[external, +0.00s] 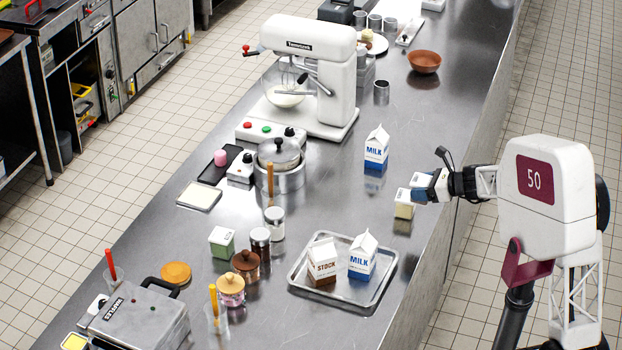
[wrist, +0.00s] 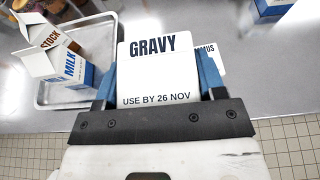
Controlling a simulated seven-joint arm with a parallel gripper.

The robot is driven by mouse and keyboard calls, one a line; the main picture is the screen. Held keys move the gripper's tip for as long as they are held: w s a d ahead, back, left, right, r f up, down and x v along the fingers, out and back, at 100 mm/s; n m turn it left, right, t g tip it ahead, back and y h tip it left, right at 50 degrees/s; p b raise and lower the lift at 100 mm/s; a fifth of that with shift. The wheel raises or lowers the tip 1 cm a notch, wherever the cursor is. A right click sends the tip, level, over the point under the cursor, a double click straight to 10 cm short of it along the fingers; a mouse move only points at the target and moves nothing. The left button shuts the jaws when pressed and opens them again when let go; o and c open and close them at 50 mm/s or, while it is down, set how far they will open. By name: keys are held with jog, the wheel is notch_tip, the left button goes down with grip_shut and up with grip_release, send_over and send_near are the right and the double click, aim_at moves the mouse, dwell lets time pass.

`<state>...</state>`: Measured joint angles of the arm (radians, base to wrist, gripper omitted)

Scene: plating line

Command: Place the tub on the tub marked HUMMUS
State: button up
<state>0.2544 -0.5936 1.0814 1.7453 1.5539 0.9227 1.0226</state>
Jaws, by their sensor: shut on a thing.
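My gripper (external: 424,186) is above the counter at the right, its blue fingers shut on a tub. In the wrist view, the held tub (wrist: 158,65) has a white lid reading GRAVY and USE BY 26 NOV. Just behind it and to its right, a white lid ending in "MUS" shows; this is the HUMMUS tub (wrist: 208,52), mostly hidden by the held tub. In the external view, a cream tub with a white lid (external: 403,210) is just left of and below my gripper. I cannot tell how much gap is between the two tubs.
A metal tray (external: 331,298) with a stock carton (external: 322,262) and a milk carton (external: 362,256) lies toward the front. Another milk carton (external: 376,149) stands behind my gripper. A green tub (external: 221,243) stands farther left beside jars. Bare counter surrounds the cream tub.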

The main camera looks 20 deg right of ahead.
jog(key=w, duration=0.7)
jog(key=shift+w+d+f, duration=0.1)
jog(key=shift+w+f, duration=0.2)
jog(key=shift+f, duration=0.05)
jog(key=shift+w+f, duration=0.15)
jog(key=shift+w, duration=0.25)
jog(key=shift+f, duration=1.65)
jog(key=shift+f, duration=0.15)
jog(key=o, duration=1)
jog(key=shift+s, duration=0.1)
jog(key=shift+v, duration=6.05)
